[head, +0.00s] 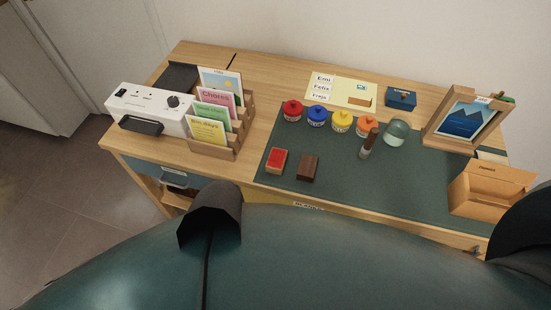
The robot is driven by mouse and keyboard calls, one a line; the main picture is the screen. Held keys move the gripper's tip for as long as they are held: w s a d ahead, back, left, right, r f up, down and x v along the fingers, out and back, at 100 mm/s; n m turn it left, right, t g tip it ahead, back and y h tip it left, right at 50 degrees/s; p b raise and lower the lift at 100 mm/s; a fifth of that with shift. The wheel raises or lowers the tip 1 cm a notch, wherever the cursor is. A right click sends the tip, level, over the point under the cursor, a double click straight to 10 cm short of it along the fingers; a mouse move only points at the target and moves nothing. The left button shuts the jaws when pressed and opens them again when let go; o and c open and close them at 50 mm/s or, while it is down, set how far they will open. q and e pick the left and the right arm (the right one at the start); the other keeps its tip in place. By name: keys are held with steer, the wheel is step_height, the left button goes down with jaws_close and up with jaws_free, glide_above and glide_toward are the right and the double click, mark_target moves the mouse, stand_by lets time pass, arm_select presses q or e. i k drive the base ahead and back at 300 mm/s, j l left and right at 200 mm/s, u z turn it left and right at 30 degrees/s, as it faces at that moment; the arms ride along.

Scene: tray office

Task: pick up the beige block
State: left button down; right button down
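I see no block that is plainly beige. Two small blocks lie side by side on the dark green mat (400,189), near its front left: a red-topped block (277,160) and a dark brown block (308,167). They are apart from each other. Neither of my grippers shows in the head view; only dark parts of my own body fill the bottom and the right edge. They hide part of the desk's front.
Several coloured-lid jars, including a red one (292,110), line the mat's back edge. A stamp (369,143) and a glass jar (396,131) stand right of the blocks. An orange-tan box (487,190) is at right. A card rack (237,138) and white device (150,107) stand left.

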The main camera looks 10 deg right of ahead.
mark_target(276, 161)
steer(key=z, duration=1.4)
steer(key=j+z, duration=0.2)
steer(key=z, duration=0.15)
steer(key=k+j+z, duration=0.15)
steer(key=z, duration=0.25)
steer(key=k+j+z, duration=0.1)
steer(key=z, duration=0.25)
steer(key=k+j, duration=0.6)
